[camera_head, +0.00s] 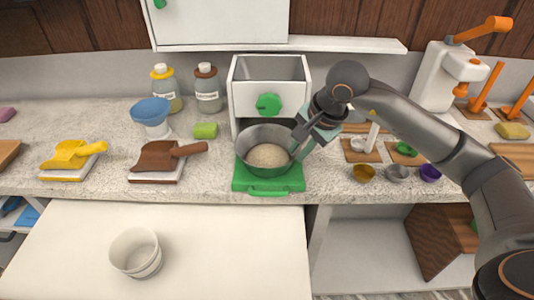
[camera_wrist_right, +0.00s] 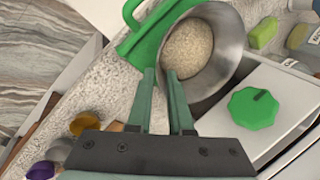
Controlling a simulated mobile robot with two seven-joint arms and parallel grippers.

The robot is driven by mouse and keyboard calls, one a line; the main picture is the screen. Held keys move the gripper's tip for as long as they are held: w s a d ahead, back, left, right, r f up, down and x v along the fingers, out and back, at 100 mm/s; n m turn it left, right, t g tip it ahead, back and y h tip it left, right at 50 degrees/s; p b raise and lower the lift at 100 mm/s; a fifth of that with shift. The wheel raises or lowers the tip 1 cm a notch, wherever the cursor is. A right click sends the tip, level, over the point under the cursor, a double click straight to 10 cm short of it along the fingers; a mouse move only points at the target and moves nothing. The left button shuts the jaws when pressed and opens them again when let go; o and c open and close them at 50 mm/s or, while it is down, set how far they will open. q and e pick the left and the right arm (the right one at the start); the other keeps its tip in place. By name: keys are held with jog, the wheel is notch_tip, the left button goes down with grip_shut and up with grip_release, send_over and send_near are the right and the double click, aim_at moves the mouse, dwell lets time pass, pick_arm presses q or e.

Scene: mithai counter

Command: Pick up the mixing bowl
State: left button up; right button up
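The mixing bowl (camera_head: 252,161) is grey metal and holds pale grains. It sits upright on a green stand (camera_head: 268,187) in front of the white dispenser. In the right wrist view the bowl (camera_wrist_right: 228,38) fills the upper middle. My right gripper (camera_head: 302,147) is at the bowl's right rim. In the right wrist view its two green fingers (camera_wrist_right: 161,78) are a little apart, with a gap between them and the rim at their tips. I cannot tell whether either finger touches the rim. My left gripper is not in view.
The white dispenser (camera_head: 250,98) with a green knob (camera_head: 269,104) stands right behind the bowl. A brown scoop (camera_head: 165,157) and a blue-topped funnel (camera_head: 151,112) are to the left. Small cups (camera_head: 397,174) stand to the right. A white bowl (camera_head: 136,253) is on the lower front surface.

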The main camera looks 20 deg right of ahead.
aim_at(290, 164)
jog(key=p+x, duration=0.1)
jog(key=x, duration=0.5)
jog(key=shift+a+f, duration=0.1)
jog(key=shift+f, duration=0.15)
jog(key=shift+s, duration=0.1)
jog(key=shift+c, duration=0.3)
grip_shut()
jog(key=shift+r, duration=0.1)
dwell(0.7)
